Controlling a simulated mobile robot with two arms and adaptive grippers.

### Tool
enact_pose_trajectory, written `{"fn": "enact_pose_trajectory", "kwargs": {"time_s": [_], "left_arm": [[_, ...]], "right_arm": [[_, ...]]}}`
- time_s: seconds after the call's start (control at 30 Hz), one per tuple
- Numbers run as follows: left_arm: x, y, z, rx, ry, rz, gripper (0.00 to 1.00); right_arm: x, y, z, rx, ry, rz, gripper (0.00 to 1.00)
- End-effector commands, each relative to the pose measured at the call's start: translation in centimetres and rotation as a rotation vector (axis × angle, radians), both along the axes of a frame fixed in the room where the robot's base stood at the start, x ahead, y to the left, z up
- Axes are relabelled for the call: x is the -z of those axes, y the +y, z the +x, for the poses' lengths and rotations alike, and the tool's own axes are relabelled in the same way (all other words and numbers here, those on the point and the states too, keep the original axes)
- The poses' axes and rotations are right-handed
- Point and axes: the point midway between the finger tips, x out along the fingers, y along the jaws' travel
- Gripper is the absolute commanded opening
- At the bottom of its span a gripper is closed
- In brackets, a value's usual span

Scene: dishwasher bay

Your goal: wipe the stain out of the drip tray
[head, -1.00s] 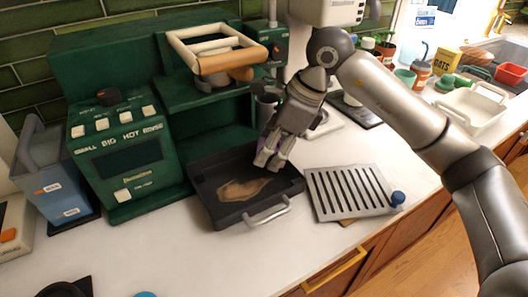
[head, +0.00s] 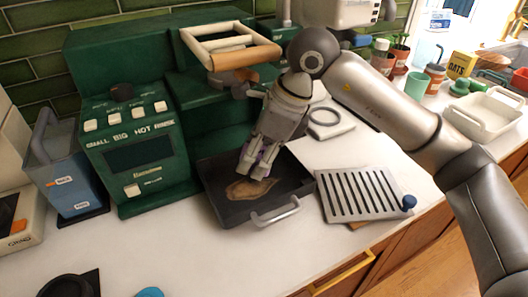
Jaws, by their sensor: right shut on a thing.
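The drip tray (head: 216,203) is a dark, shallow tray with a light grey front handle, pulled out in front of the green coffee machine. My right gripper (head: 256,168) points down into the tray at the stain's upper edge. It is shut on a small purple thing (head: 268,152), mostly hidden by the fingers; I cannot tell whether it touches the tray floor. My left gripper is not in view.
The slotted grate (head: 362,193) with a blue knob lies on the counter right of the tray. The green machine (head: 140,150) stands behind and left, with a wooden-handled frame (head: 230,50) overhanging the tray. A grey-blue container (head: 70,180) stands far left. The front counter is mostly clear.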

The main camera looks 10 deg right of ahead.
Motion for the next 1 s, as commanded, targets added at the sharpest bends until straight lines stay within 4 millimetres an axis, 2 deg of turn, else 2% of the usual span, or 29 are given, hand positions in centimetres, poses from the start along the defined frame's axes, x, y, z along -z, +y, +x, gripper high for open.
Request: {"fn": "enact_pose_trajectory", "kwargs": {"time_s": [0.13,0.47,0.8,1.0], "left_arm": [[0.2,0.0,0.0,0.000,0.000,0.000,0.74],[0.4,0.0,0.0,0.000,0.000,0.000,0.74],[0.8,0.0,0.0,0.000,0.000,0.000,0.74],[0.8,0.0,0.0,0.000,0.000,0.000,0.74]], "right_arm": [[0.0,1.4,-0.4,-0.003,-0.001,0.000,0.08],[-0.1,2.7,-0.9,-0.001,0.000,0.000,0.08],[-0.3,5.5,-1.8,-0.003,-0.001,0.000,0.08],[-0.3,5.9,-1.9,0.000,0.000,0.000,0.08]]}}
